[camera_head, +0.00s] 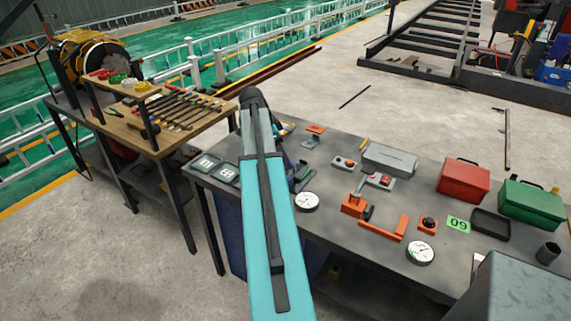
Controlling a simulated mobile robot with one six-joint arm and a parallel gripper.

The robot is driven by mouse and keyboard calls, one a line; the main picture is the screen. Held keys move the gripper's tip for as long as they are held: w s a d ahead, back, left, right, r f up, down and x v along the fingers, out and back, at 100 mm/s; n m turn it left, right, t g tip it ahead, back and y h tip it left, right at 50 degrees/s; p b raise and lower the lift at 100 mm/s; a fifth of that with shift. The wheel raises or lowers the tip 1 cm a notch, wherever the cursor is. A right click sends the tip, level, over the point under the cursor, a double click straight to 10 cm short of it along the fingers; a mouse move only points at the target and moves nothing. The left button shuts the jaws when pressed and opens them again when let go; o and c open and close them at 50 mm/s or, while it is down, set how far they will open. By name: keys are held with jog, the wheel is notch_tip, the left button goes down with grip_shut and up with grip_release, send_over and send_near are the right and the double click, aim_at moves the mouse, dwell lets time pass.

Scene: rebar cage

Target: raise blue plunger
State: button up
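I cannot make out a blue plunger in this view. My teal arm stands in the foreground and covers the left part of the grey workbench (330,160). Small dark and bluish parts show just right of the arm, over the bench's left end; they are too small and covered to name. They may include the end of my arm, but no fingertips can be made out. I cannot tell whether my gripper is open or shut, or whether it holds anything.
The bench carries an orange clamp-like device (354,206), a grey box (389,160), a red toolbox (463,181), a green toolbox (531,203), a black tray (490,224) and round gauges (307,202). A wooden tool table (165,138) stands left. Open floor lies beyond.

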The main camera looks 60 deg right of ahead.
jog(key=shift+p+x, duration=0.75)
jog(key=shift+x, duration=1.9)
